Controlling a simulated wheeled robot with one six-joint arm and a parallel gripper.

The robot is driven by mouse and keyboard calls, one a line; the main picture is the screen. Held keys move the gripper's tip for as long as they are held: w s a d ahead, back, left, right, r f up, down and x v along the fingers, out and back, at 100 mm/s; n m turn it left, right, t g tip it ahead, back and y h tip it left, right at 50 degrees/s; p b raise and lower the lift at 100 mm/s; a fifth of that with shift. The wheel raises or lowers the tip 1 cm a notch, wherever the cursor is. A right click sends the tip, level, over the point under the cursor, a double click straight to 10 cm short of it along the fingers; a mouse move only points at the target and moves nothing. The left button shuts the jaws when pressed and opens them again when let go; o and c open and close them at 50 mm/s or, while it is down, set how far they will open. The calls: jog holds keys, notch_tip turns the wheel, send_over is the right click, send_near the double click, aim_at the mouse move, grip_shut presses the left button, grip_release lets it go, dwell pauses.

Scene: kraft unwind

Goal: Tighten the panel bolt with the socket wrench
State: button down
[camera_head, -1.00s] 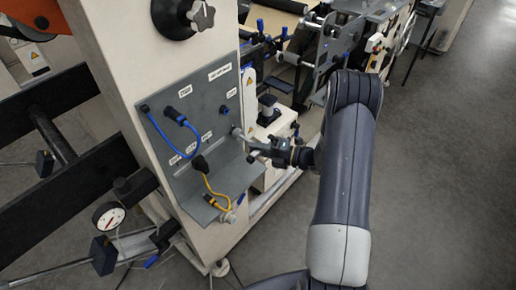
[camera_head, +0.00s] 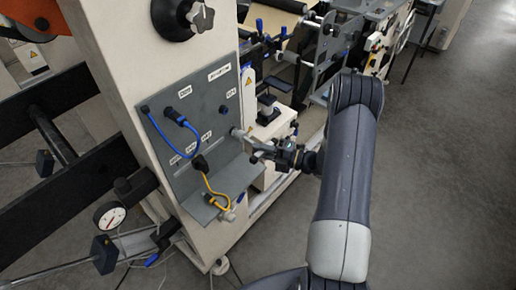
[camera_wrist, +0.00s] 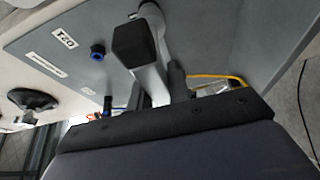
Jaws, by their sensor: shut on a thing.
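The socket wrench (camera_head: 241,135) is a silver tool whose head end meets the right part of the grey panel (camera_head: 207,108). In the wrist view its silver handle (camera_wrist: 151,86) runs from the head near the top edge down between my dark fingers. My gripper (camera_head: 272,151) is shut on the handle, just right of the panel in the head view. In the wrist view a black fingertip (camera_wrist: 136,42) covers part of the wrench. The panel bolt cannot be made out; the wrench head covers that spot, and I cannot tell how fully it is seated.
A blue cable (camera_head: 160,133) and a yellow cable (camera_head: 208,187) hang on the panel, left of the wrench. A shelf (camera_head: 232,180) juts out below it. A dark knob (camera_head: 180,18) sits above. Open floor (camera_head: 445,180) lies to the right.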

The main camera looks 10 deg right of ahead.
jog(key=shift+s+d, duration=0.5)
jog(key=shift+s, duration=0.2)
jog(key=shift+s+d, duration=0.5)
jog(key=shift+s, duration=0.15)
